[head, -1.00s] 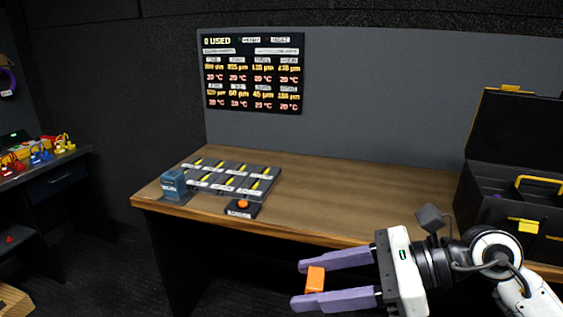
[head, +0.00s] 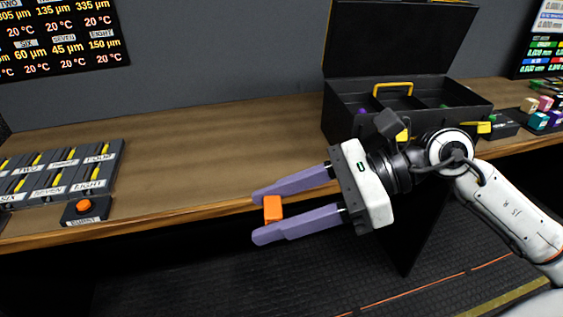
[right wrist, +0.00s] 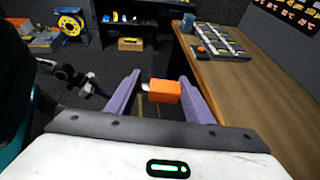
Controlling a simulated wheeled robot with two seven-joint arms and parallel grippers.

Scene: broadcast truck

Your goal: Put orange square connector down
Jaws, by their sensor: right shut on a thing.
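The orange square connector (head: 273,208) is a small orange block between the purple fingers of my right gripper (head: 262,215). The gripper is shut on it and holds it in front of the wooden bench's (head: 220,140) front edge, clear of the bench top. In the right wrist view the connector (right wrist: 164,91) sits between the two fingers, with a small pale part at its left end.
A black open toolbox (head: 350,115) with a yellow handle stands on the bench at right. A labelled grey panel (head: 60,175) and a box with an orange button (head: 84,206) are at left. Coloured cubes (head: 540,118) lie at far right. The bench middle is clear.

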